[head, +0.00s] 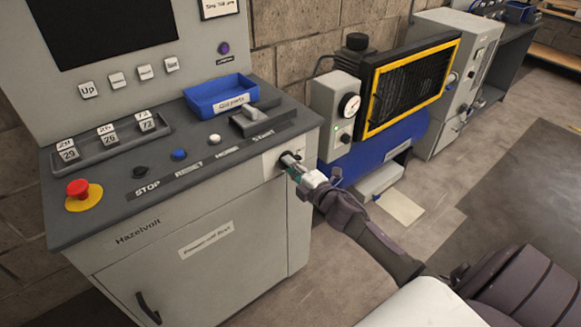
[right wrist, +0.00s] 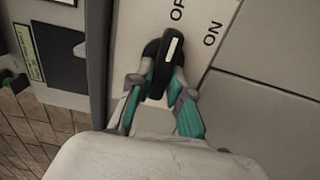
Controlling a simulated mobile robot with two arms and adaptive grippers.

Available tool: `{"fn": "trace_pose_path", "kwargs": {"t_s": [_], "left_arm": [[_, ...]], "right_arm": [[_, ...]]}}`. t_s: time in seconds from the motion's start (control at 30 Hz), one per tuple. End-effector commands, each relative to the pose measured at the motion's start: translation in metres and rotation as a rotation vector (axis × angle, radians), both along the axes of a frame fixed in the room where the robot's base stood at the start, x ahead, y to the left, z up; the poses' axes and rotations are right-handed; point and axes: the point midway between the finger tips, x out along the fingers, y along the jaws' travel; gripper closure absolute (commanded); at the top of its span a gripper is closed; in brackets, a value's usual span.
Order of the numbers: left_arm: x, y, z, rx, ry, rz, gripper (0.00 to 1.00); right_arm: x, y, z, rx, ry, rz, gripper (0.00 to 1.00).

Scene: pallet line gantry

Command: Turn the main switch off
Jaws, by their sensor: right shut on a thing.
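The main switch (head: 287,158) is a black rotary handle on the upper right front of the grey control cabinet (head: 190,253). In the right wrist view the handle (right wrist: 172,48) has a white line, with the labels ON and a cut-off "OF" beside it. The line points up and slightly right, toward the "OF" lettering rather than ON. My right gripper (head: 295,168) is at the switch. Its teal-padded fingers (right wrist: 164,84) are shut on the handle, one on each side. My left gripper is not in view.
A compressor with a yellow-framed grille (head: 412,82) stands to the right. Floor (head: 320,265) is clear in front of the cabinet.

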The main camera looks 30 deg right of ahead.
Motion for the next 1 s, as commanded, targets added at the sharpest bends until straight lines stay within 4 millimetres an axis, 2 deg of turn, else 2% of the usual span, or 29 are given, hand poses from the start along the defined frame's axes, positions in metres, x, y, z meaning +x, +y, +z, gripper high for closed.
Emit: {"fn": "trace_pose_path", "kwargs": {"t_s": [0.57,0.6,0.73,1.0], "left_arm": [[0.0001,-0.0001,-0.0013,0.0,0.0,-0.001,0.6],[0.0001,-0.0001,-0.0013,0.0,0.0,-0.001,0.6],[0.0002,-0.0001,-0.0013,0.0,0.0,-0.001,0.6],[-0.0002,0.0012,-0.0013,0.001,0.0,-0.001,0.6]], "right_arm": [[-0.0006,0.0005,-0.0023,-0.038,0.001,0.001,1.0],[-0.0006,0.0005,-0.0024,-0.038,0.001,0.001,0.8],[-0.0006,0.0004,-0.0021,-0.036,0.0,0.001,0.58],[-0.0003,0.0002,-0.001,-0.034,-0.002,0.0,0.56]]}}
